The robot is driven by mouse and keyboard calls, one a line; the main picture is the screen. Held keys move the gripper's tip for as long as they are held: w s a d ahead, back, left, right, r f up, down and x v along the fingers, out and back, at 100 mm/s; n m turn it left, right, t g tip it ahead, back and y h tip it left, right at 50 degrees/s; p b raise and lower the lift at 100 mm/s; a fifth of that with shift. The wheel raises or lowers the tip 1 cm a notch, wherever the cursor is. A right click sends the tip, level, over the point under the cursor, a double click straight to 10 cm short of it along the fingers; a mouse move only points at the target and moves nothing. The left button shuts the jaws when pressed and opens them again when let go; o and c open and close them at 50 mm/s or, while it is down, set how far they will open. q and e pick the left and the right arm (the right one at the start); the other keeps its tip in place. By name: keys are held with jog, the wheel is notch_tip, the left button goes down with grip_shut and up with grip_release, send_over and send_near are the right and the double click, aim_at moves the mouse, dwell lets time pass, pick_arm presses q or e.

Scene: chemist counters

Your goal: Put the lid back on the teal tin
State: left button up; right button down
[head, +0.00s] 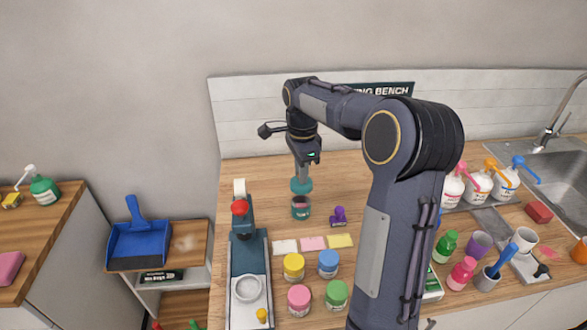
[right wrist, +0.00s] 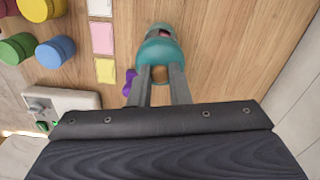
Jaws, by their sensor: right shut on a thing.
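The teal tin (head: 301,212) stands upright and open on the wooden counter, with something pinkish inside. My right gripper (head: 302,174) points down above it, shut on the teal lid (head: 301,186). The lid hangs a little above the tin's mouth, with a small gap between them in the head view. In the right wrist view, the lid (right wrist: 152,52) has a brownish knob between the fingers and partly covers the tin (right wrist: 161,29). My left gripper is not in view.
A purple object (head: 338,216) stands just right of the tin. A dark green device with a red knob (head: 240,208) is to the left. Several coloured jars, such as the yellow one (head: 293,267), and note pads (head: 312,243) are in front. Behind the tin, the counter is clear.

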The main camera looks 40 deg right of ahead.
jog(key=shift+f, duration=0.2)
jog(key=shift+d+f+b, duration=0.1)
jog(key=shift+f+b, duration=0.45)
jog(key=shift+b, duration=0.2)
notch_tip(320, 180, down, 3)
jog(key=b, duration=0.3)
jog(key=shift+f, duration=0.1)
jog(key=shift+f+b, duration=0.45)
jog(key=shift+f, duration=0.4)
jog(key=shift+p, duration=0.45)
jog(key=shift+f, duration=0.15)
dwell(0.4)
dwell(0.6)
dwell(0.4)
